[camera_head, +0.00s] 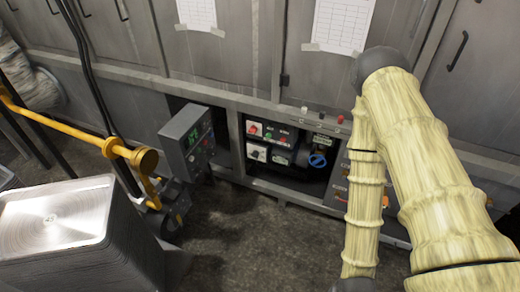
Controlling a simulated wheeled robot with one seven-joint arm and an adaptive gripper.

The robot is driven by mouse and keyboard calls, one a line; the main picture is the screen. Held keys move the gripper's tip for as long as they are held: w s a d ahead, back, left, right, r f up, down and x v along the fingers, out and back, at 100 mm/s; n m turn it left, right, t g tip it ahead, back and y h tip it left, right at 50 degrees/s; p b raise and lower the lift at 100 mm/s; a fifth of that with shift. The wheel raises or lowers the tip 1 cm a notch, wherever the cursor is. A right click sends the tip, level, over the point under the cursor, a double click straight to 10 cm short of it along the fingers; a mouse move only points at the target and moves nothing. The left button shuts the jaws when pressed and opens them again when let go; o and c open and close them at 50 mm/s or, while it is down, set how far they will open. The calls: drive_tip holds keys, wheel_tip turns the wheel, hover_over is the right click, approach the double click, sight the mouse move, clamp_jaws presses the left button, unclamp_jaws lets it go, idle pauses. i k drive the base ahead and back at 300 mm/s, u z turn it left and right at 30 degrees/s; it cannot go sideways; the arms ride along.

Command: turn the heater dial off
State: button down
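A recessed control panel (290,150) sits low in the grey cabinet wall, near the middle of the view. It carries a round blue dial (318,160) at its right and a red switch (254,128) at its upper left. A grey control box (188,142) with a green display and small buttons stands just left of the panel. I cannot tell which control is the heater dial or read its setting. My arm, in pale ribbed covers, crosses the right side and hides part of the wall. My gripper is not in view.
A stack of metal pans (55,215) stands at the lower left. A yellow pipe (70,127) with a round yellow end juts out above the floor near the control box. Dark floor (245,240) lies open in front of the panel. Orange-marked equipment shows partly behind my arm.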

sight(255, 154)
drive_tip(key=z, duration=0.05)
drive_tip(key=k, duration=0.55)
drive_tip(key=u, duration=0.8)
drive_tip(key=i, duration=1)
drive_tip(key=u, duration=0.15)
